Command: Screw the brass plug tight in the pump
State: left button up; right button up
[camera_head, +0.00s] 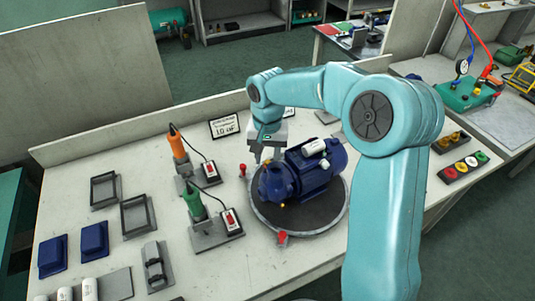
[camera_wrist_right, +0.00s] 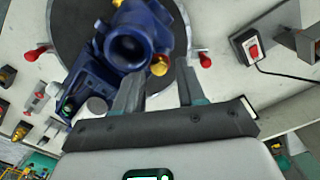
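The blue pump (camera_head: 303,172) stands on a dark round turntable (camera_head: 318,220) on the bench. It also shows in the right wrist view (camera_wrist_right: 135,42), with its round opening facing the camera. A brass plug (camera_wrist_right: 159,65) sits at the pump's side in that view. A second brass piece (camera_wrist_right: 117,3) shows at the top edge there, and a small brass spot (camera_head: 282,205) shows low on the pump in the head view. My right gripper (camera_head: 264,156) is over the pump's far left side. Its fingers (camera_wrist_right: 160,78) are apart, one on each side of the plug, with gaps visible. My left gripper is not in view.
Red handles (camera_head: 282,238) stand at the turntable's rim. Orange (camera_head: 178,145) and green (camera_head: 194,204) tools stand in holders at left, with switch boxes. Trays (camera_head: 138,216) and blue blocks (camera_head: 94,240) lie farther left. A box of coloured caps (camera_head: 465,166) is at right.

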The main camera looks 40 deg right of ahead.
dwell(0.4)
jog(key=shift+r+n+p, duration=0.1)
jog(key=shift+n+p, duration=0.25)
jog(key=shift+n, duration=0.75)
jog(key=shift+a+n, duration=0.1)
jog(key=shift+n, duration=0.4)
jog(key=shift+n, duration=0.3)
jog(key=shift+n+p, duration=0.3)
jog(key=shift+n, duration=1.3)
